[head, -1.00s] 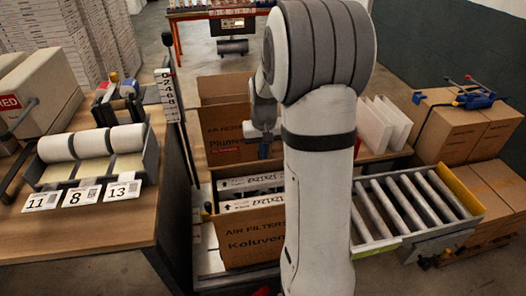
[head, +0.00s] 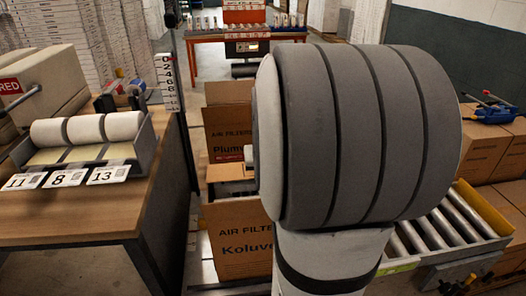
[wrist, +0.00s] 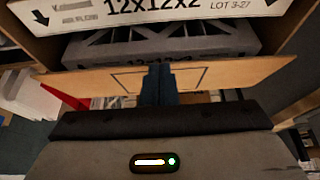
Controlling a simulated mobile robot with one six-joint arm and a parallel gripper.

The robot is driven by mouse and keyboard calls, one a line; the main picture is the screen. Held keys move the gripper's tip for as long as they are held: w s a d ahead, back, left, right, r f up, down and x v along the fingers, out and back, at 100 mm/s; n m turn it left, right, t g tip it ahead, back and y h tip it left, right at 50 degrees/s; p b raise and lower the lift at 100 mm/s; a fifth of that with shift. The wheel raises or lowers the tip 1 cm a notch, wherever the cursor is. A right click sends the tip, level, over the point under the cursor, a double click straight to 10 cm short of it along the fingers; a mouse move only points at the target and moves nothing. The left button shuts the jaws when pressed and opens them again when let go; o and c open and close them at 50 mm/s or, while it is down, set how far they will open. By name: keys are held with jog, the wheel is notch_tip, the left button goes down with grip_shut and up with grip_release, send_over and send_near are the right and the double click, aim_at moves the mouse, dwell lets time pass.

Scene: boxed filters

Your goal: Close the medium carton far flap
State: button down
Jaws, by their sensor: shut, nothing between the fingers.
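The near carton (head: 237,240), printed "AIR FILTERS Koluven", stands left of my arm in the head view; my arm hides its right side. A tan cardboard panel (head: 226,172) shows at its top; I cannot tell which flap it is. In the wrist view a cardboard flap (wrist: 235,74) spans the middle, sticking out across the filters. My gripper (wrist: 158,78) is shut and empty, its fingertips overlapping the flap's middle; contact is not clear. White-edged filters (wrist: 180,9) marked "12x12x2" lie beyond the flap. My gripper is hidden in the head view.
A taller open carton (head: 228,130) stands just behind the near one. A bench (head: 85,213) with rolls and number cards is on the left. A roller conveyor (head: 445,230) and stacked boxes (head: 485,150) are on the right.

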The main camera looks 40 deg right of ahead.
jog(key=shift+s+f, duration=0.2)
jog(key=shift+f, duration=0.2)
jog(key=shift+r, duration=0.1)
dwell(0.3)
